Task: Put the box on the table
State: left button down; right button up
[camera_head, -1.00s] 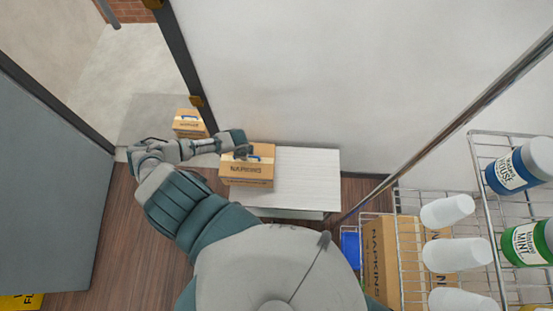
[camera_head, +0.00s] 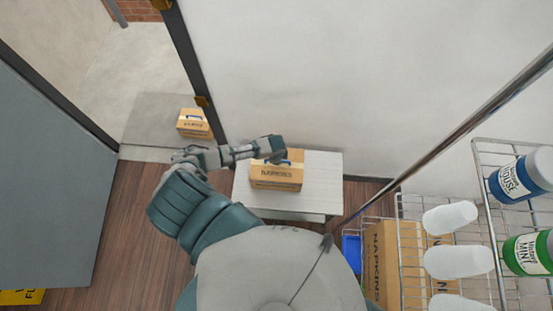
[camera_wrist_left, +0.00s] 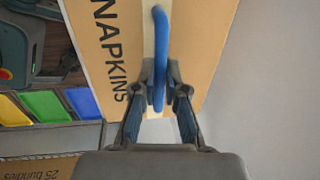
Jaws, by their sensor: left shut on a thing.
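The box (camera_head: 277,178) is a brown cardboard napkins carton with a blue handle on top. My left gripper (camera_head: 281,158) is at the box's top. In the left wrist view the gripper (camera_wrist_left: 161,100) is shut on the blue handle (camera_wrist_left: 159,60), with the napkins box (camera_wrist_left: 110,45) beyond it. My right gripper is not in view.
A second box (camera_head: 194,124) sits on the floor by the doorway. A wire rack (camera_head: 400,260) with white cups (camera_head: 450,217), bottles (camera_head: 522,175) and another napkins box (camera_head: 382,265) stands at the right. A white wall is behind the table. Bare tabletop shows beside the box.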

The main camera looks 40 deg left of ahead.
pick_arm(q)
jog(key=shift+a+f, duration=0.1)
jog(key=shift+f, duration=1.3)
jog(key=c, duration=1.2)
grip_release()
jog(key=shift+r, duration=0.1)
jog(key=r, duration=0.4)
jog(key=s+r+p, duration=0.1)
jog(key=r, duration=0.2)
jog(key=d+r, duration=0.1)
jog(key=r, duration=0.3)
jog(key=shift+s+r+p, duration=0.35)
jog(key=shift+p, duration=0.05)
